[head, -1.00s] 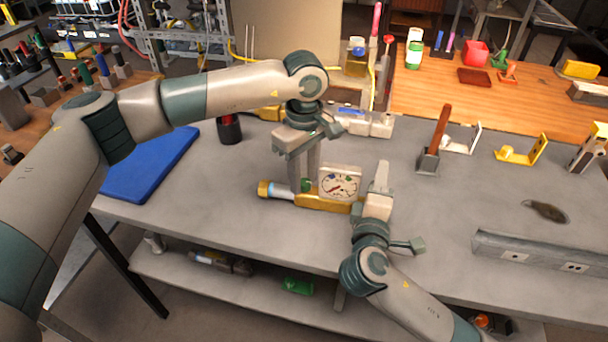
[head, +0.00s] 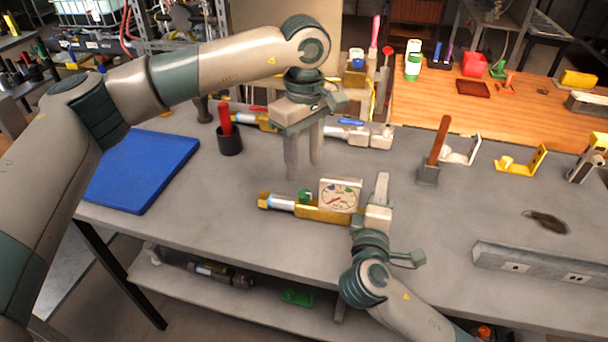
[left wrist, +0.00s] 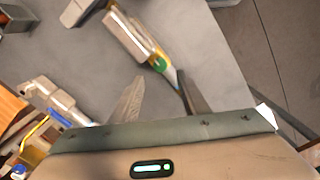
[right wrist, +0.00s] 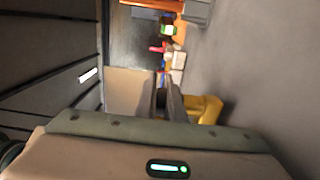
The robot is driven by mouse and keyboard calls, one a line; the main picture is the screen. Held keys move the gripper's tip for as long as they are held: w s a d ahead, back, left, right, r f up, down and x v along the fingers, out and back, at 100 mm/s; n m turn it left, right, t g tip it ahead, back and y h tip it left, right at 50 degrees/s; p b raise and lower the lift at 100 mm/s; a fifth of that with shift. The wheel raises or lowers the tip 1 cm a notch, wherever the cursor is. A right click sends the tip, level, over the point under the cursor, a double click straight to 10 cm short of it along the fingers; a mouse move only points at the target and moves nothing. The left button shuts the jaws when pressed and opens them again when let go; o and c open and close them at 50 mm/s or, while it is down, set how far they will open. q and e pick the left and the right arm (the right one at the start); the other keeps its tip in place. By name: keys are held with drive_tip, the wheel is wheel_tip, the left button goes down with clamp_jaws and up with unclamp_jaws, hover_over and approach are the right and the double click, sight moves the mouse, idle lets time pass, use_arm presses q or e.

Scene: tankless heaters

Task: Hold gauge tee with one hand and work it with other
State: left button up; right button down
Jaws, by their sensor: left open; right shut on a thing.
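The gauge tee (head: 318,212) is a brass-yellow body with a white dial gauge (head: 341,195), a small green knob (head: 305,196) and a silver, brass-ended pipe at its left. My right gripper (head: 368,202) is shut on the tee's right end. In the right wrist view the yellow body (right wrist: 207,108) shows beside the fingers. My left gripper (head: 303,170) is open and empty, fingers pointing down, above and behind the tee near the green knob. In the left wrist view the tee (left wrist: 130,36) and green knob (left wrist: 159,64) lie beyond the open fingers.
A blue mat (head: 145,170) lies at the left of the grey bench. Another valve assembly (head: 360,133) lies at the back. A wooden-handled tool (head: 438,145) and a grey rail (head: 540,262) are at right.

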use_arm(q)
drive_tip(key=shift+r, duration=2.05)
use_arm(e)
drive_tip(key=c, duration=1.8)
unclamp_jaws()
drive_tip(key=shift+o, duration=0.2)
drive_tip(key=shift+s, duration=0.1)
drive_tip(key=v, duration=1.1)
drive_tip(key=shift+s+a+f, duration=0.1)
drive_tip(key=shift+s+a, duration=0.1)
drive_tip(key=shift+s, duration=0.15)
use_arm(q)
drive_tip(key=shift+s+f, duration=0.1)
drive_tip(key=shift+s, duration=0.05)
use_arm(e)
drive_tip(key=shift+s, duration=0.15)
